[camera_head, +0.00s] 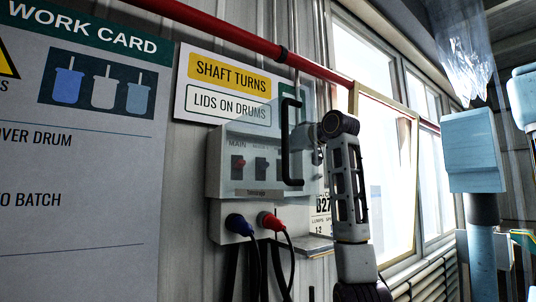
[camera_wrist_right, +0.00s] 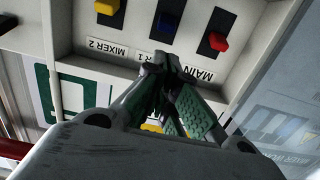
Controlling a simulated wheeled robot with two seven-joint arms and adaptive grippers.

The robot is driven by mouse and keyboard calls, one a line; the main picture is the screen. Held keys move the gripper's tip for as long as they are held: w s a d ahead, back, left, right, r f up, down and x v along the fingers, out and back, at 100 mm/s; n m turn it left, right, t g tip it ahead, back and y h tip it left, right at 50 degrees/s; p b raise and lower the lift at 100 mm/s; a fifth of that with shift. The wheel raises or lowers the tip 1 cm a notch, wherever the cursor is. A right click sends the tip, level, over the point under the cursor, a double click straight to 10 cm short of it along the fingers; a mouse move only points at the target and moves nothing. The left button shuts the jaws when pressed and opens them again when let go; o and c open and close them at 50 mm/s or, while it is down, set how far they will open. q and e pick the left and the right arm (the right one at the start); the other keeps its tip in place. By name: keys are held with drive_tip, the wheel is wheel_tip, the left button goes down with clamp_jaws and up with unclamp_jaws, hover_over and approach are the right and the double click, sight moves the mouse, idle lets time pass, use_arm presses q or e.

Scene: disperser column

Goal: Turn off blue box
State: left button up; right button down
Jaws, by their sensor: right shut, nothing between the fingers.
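The grey switch box (camera_head: 214,165) hangs on the wall in the head view, with a row of switches behind a clear cover with a black handle (camera_head: 286,140). In the right wrist view the panel is upside down. It shows a yellow switch (camera_wrist_right: 110,8) at MIXER 2, a blue switch (camera_wrist_right: 167,24) at MIXER 1 and a red switch (camera_wrist_right: 218,41) at MAIN. My right gripper (camera_wrist_right: 168,62) is shut and empty, its tips over the MIXER 1 label just below the blue switch. I cannot tell whether they touch the panel. My left gripper is out of view.
The clear cover (camera_wrist_right: 285,110) appears swung open beside my right gripper. Blue (camera_head: 238,223) and red (camera_head: 270,220) plugs with cables sit below the box. A red pipe (camera_head: 230,38) runs above. A light blue machine head (camera_head: 472,150) stands at the right.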

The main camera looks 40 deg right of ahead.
drive_tip(key=shift+w, duration=0.1)
drive_tip(key=w+d+p, duration=0.1)
drive_tip(key=w+p, duration=0.2)
drive_tip(key=w, duration=0.6)
drive_tip(key=shift+w+d+f+p, duration=0.15)
drive_tip(key=shift+w+f+p, duration=0.15)
drive_tip(key=shift+w+f, duration=0.15)
drive_tip(key=shift+s+f, duration=0.1)
drive_tip(key=shift+f, duration=0.05)
idle(0.3)
drive_tip(key=shift+t+b, duration=0.5)
drive_tip(key=shift+b, duration=0.15)
drive_tip(key=shift+s+f+t+b, duration=0.3)
drive_tip(key=shift+t+b, duration=0.6)
drive_tip(key=shift+b, duration=0.2)
